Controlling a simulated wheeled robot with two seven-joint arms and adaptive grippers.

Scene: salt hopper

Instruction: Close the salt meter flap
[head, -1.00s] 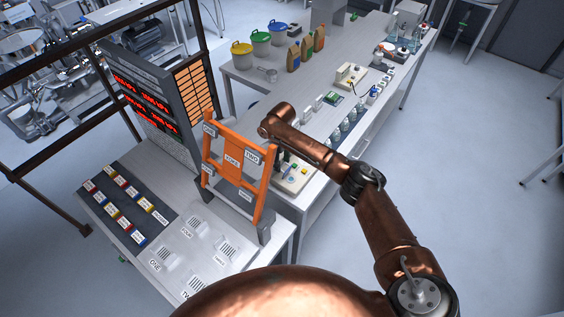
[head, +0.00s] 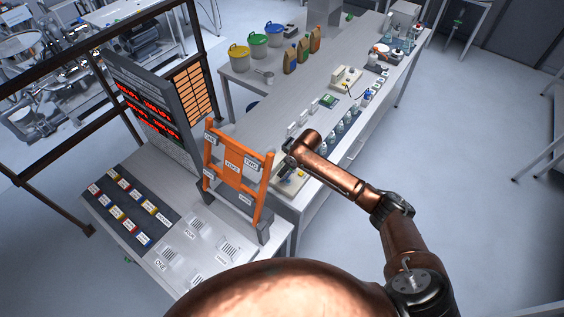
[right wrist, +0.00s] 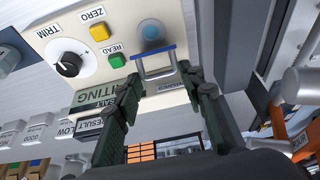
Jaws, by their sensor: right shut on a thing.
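The salt meter (right wrist: 98,28) is a cream box with a TRIM knob (right wrist: 67,64), a yellow ZERO button (right wrist: 99,31), a green READ button (right wrist: 117,60) and a round blue-grey port (right wrist: 152,33). Its flap (right wrist: 158,69), a grey frame with a blue edge, stands just below the port, which is uncovered. My right gripper (right wrist: 162,80) has its fingers on either side of the flap and is shut on it. In the head view, my right arm reaches over the meter (head: 291,187), partly hiding it. My left gripper is not in view.
An orange labelled rack (head: 232,172) stands left of the meter on the bench corner. Bottles (head: 340,130) and other instruments line the long bench (head: 285,100) behind. The floor on the right is clear.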

